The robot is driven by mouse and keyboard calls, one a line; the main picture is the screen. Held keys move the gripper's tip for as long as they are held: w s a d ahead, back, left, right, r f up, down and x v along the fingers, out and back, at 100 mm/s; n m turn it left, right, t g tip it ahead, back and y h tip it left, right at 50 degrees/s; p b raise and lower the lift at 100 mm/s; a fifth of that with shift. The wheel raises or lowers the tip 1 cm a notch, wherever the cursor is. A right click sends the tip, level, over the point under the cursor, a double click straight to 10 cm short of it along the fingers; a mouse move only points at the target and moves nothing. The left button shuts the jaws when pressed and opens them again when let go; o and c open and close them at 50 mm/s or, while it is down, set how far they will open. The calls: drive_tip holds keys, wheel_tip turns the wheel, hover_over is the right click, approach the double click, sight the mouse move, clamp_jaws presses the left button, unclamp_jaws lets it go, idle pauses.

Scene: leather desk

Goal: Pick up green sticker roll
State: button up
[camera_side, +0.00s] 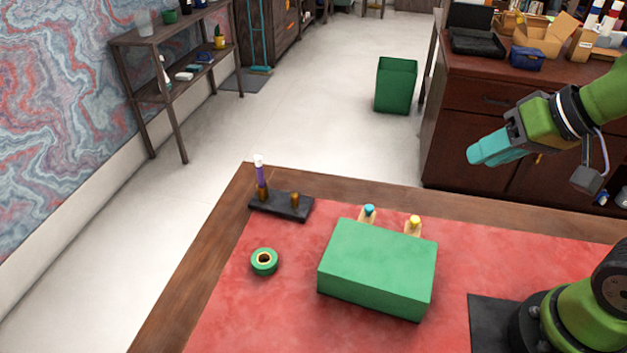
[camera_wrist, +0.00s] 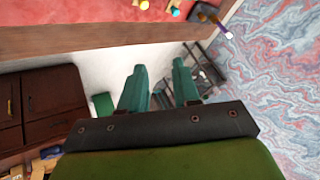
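The green sticker roll (camera_side: 264,272) lies flat on the red leather top of the desk in the side view, left of a green box. Its tan core faces up. It does not show in the wrist view. My gripper (camera_side: 472,154) is raised at the right in the side view, far from the roll and pointing left, over the back edge of the desk. In the wrist view its two teal fingers (camera_wrist: 158,66) stand apart with nothing between them.
The large green box (camera_side: 378,265) stands right of the roll, with two small bottles (camera_side: 413,224) behind it. A dark holder (camera_side: 282,206) with a purple tube (camera_side: 260,172) stands behind the roll. Red desk top (camera_side: 232,318) around the roll is clear.

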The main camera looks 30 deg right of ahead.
drive_tip(key=o, duration=0.9)
drive_tip(key=shift+c, duration=0.2)
drive_tip(key=n+g+h, duration=0.2)
drive_tip(key=n+g, duration=0.5)
drive_tip(key=n, duration=0.1)
hover_over(266, 256)
drive_tip(key=s, duration=0.2)
wheel_tip(266, 256, down, 8)
drive_tip(key=f, duration=1)
drive_tip(key=shift+a+f, duration=0.2)
drive_tip(key=shift+w+f, duration=0.2)
drive_tip(key=shift+f, duration=2.85)
